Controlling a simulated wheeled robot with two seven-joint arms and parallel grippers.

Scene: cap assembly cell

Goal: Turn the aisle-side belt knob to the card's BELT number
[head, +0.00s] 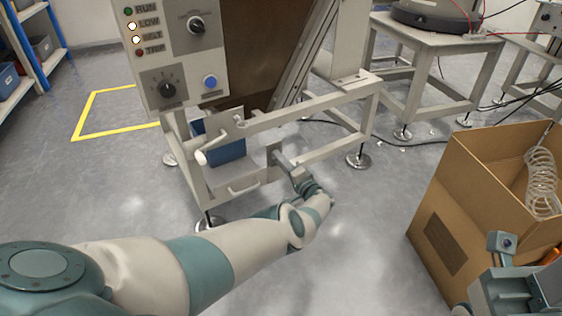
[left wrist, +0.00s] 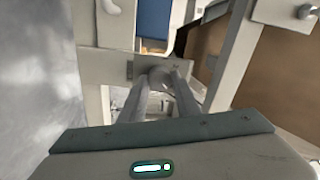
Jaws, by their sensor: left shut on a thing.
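My left gripper (head: 286,167) reaches low to a pale bracket plate on the machine frame, below the blue bin. In the left wrist view, its two fingers (left wrist: 158,90) are closed on a small round grey knob (left wrist: 160,75) on that plate (left wrist: 112,68). The fingers cover part of the knob, and I cannot read any pointer or scale on it. The control panel (head: 152,62) shows a black dial (head: 168,90) and an upper selector (head: 197,25). I cannot make out a card with a BELT number. My right gripper (head: 515,290) shows only partly at lower right; its fingers are not clear.
A white-ended rail (head: 203,157) and a blue bin (head: 226,149) sit close by the left gripper. An open carton (head: 480,190) with a wire coil (head: 541,180) stands at right. A grey table (head: 415,45) is behind. Floor in front of the machine is clear.

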